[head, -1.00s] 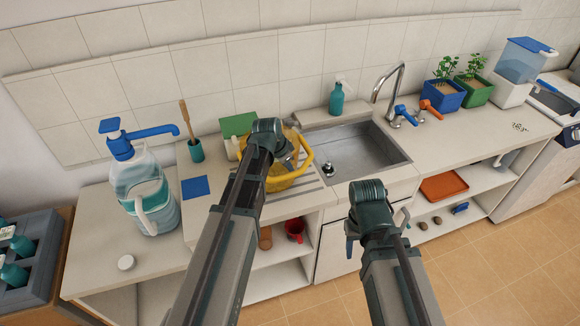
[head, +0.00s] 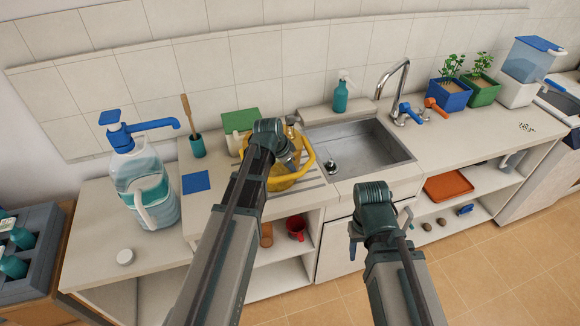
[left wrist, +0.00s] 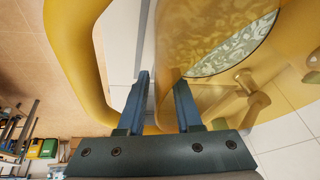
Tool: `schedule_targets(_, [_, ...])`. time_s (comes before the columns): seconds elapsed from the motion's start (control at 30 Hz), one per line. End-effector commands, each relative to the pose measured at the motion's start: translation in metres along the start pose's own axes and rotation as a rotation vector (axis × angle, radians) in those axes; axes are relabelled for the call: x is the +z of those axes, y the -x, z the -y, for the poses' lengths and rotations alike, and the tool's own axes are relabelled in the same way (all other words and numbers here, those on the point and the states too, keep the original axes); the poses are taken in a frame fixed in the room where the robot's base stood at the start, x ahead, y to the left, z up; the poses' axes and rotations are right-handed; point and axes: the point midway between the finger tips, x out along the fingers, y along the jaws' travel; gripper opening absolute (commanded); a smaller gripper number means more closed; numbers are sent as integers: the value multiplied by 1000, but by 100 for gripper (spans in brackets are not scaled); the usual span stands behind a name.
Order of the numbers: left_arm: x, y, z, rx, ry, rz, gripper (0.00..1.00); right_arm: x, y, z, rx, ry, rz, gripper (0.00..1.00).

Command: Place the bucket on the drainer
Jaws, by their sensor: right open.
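The yellow bucket (head: 284,184) sits at the left of the sink, over or beside the grooved drainer (head: 316,182); my left arm hides part of it, so I cannot tell how much of its base rests on the grooves. My left gripper (head: 291,150) is at the bucket. In the left wrist view the fingers (left wrist: 162,88) are apart, with the yellow bucket (left wrist: 205,35) wall just beyond and beside them. A yellow loop of it shows to the left. My right gripper (head: 380,232) is open and empty in front of the counter, below the sink.
The sink (head: 360,150) with its tap (head: 394,78) lies right of the bucket. A green box (head: 238,121), a brush holder (head: 197,146), a blue square (head: 196,182) and a large pump bottle (head: 145,190) stand to the left. A red mug (head: 296,228) is on the shelf below.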

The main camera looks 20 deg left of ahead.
Motion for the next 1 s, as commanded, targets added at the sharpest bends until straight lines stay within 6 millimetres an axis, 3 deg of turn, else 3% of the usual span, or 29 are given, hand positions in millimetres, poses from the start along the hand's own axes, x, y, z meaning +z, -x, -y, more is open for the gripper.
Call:
schedule_targets(0.27, [-1, 22, 0, 0, 1, 0, 34, 1, 20, -2, 0, 1, 0, 50])
schedule_targets(0.8, [-2, 107, 0, 0, 2, 0, 34, 6, 98, -9, -2, -6, 0, 50])
schedule_targets(1.0, [-1, 120, 0, 0, 0, -1, 34, 6, 110, -10, -2, -10, 0, 50])
